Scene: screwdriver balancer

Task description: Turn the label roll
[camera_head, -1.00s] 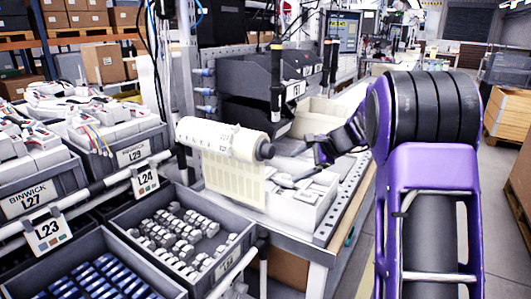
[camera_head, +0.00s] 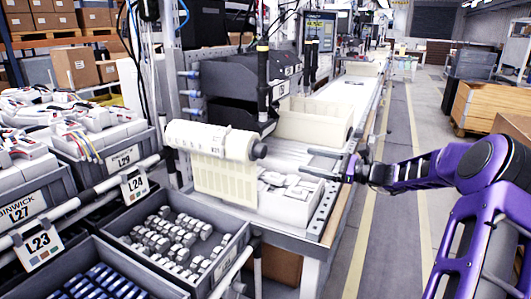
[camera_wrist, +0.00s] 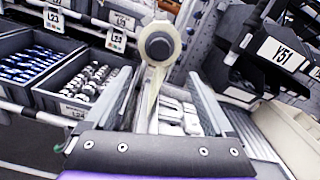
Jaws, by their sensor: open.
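The label roll (camera_head: 212,141) is a cream-white roll on a dark horizontal spindle, with a sheet of labels (camera_head: 226,180) hanging down from it. In the wrist view the roll (camera_wrist: 161,66) shows end-on, its dark spindle cap facing me, in line with the gap between my fingers. My gripper (camera_head: 310,160) is open and empty. Its two fingers point left toward the roll's capped end, apart from it, over the right side of the bench. The wrist view also shows the open fingers (camera_wrist: 168,95) from behind.
Grey bins of small metal parts (camera_head: 172,240) and blue parts stand at lower left. Dark bins (camera_head: 235,85) and a cream bin (camera_head: 315,121) stand behind the roll. A hanging black screwdriver (camera_head: 263,80) is near the roll. A white tray (camera_head: 290,195) lies below my gripper.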

